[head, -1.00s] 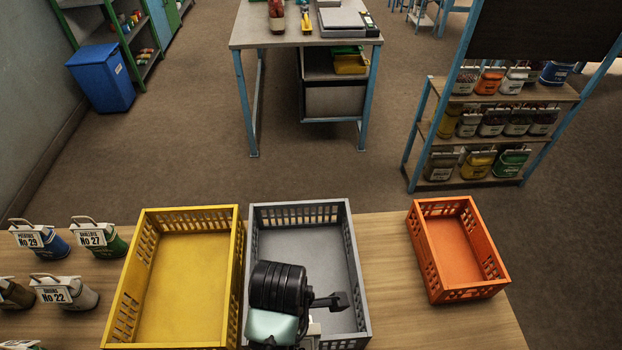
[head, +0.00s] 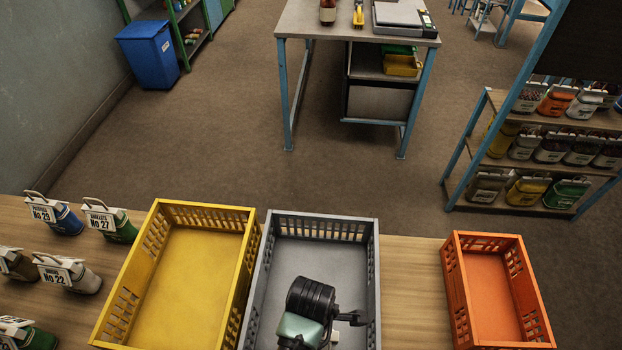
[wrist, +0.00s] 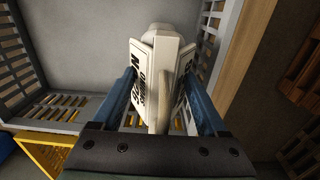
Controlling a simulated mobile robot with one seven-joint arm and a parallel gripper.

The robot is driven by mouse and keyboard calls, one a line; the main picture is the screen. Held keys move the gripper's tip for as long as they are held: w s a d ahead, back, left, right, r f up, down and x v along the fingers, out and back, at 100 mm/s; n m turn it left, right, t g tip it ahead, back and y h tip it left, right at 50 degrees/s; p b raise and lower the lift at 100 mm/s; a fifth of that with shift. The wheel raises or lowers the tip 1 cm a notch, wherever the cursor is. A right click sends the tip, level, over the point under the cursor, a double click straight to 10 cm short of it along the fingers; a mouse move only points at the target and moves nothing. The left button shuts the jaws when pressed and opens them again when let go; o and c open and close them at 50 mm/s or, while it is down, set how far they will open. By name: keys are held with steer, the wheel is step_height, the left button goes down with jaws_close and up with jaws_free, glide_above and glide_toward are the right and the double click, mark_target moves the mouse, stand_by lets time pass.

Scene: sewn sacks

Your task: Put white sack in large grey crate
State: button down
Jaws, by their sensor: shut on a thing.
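The large grey crate (head: 258,290) stands on the wooden table between the yellow and orange crates. Its inside is bare apart from what my arm covers. The white sack (wrist: 160,48) with printed tags is in my gripper, over the grey crate's floor in the wrist view. My gripper (wrist: 165,100) is shut on it, with a blue finger on each side. Grey crate walls (wrist: 62,106) show around it; I cannot tell how far the sack is above the floor. In the head view my arm hides most of the sack.
A yellow crate (head: 245,217) stands close on the left of the grey one, and an orange crate (head: 458,290) stands apart on the right. Several tagged sacks, including a blue one (head: 66,220) and a green one (head: 120,228), sit at the table's left.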

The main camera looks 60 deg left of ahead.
steer(key=shift+w+f, duration=0.1)
steer(key=shift+f, duration=1.55)
